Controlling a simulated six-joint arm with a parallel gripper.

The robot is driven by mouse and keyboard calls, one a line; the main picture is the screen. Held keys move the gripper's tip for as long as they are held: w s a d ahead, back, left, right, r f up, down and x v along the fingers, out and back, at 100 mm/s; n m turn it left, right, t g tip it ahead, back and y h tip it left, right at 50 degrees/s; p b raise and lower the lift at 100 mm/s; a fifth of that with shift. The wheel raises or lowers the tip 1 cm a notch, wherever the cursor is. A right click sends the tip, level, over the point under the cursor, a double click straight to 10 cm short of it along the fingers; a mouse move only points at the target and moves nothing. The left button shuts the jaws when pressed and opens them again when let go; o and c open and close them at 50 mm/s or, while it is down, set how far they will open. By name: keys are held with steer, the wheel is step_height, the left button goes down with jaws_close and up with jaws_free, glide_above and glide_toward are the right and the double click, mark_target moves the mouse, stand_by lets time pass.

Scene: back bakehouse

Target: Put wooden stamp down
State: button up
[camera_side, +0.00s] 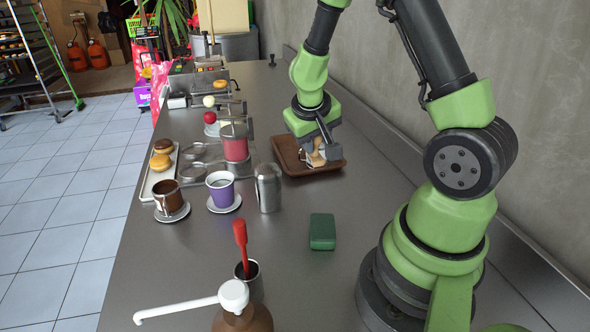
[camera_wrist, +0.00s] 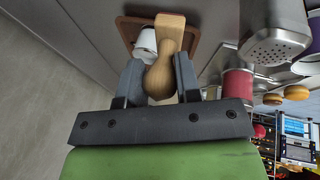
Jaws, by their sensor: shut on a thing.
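The wooden stamp (camera_wrist: 161,75) is a pale wood piece with a rounded handle and a block end. My gripper (camera_wrist: 155,85) is shut on its handle. In the side view my gripper (camera_side: 316,146) is over the brown tray (camera_side: 331,171), and the stamp (camera_side: 317,158) shows between the fingers. The tray also shows in the wrist view (camera_wrist: 126,27), behind the stamp's block end. A small white cup-like thing (camera_wrist: 147,42) is beside the stamp, over the tray. I cannot tell whether the stamp touches the tray.
A metal shaker (camera_side: 268,188), a purple cup (camera_side: 221,188) and a red jar (camera_side: 235,146) stand left of the tray. A green block (camera_side: 322,231) lies nearer the camera. The steel counter (camera_side: 375,210) is clear between tray and block. A wall runs along the right.

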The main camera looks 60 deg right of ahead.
steer(key=shift+w+a+r, duration=0.2)
steer(key=shift+a+r, duration=0.1)
steer(key=shift+a, duration=0.1)
steer(key=w+a+r+n+t+y, duration=0.1)
steer(key=a+r+n, duration=0.15)
steer(key=a, duration=0.45)
steer(key=w+a+r+n+t, duration=0.1)
steer(key=a+r+n, duration=0.15)
steer(key=a, duration=0.45)
steer(key=w+a+f+m+g, duration=0.25)
steer(key=a+f+m, duration=0.25)
steer(key=a, duration=0.3)
steer(key=shift+t+h, duration=0.3)
steer(key=shift+t, duration=0.05)
steer(key=shift+w+f, duration=0.2)
steer(key=shift+f, duration=2.35)
steer(key=shift+w+f, duration=0.2)
steer(key=shift+f, duration=2.3)
steer(key=shift+f, duration=0.15)
steer(key=o, duration=0.9)
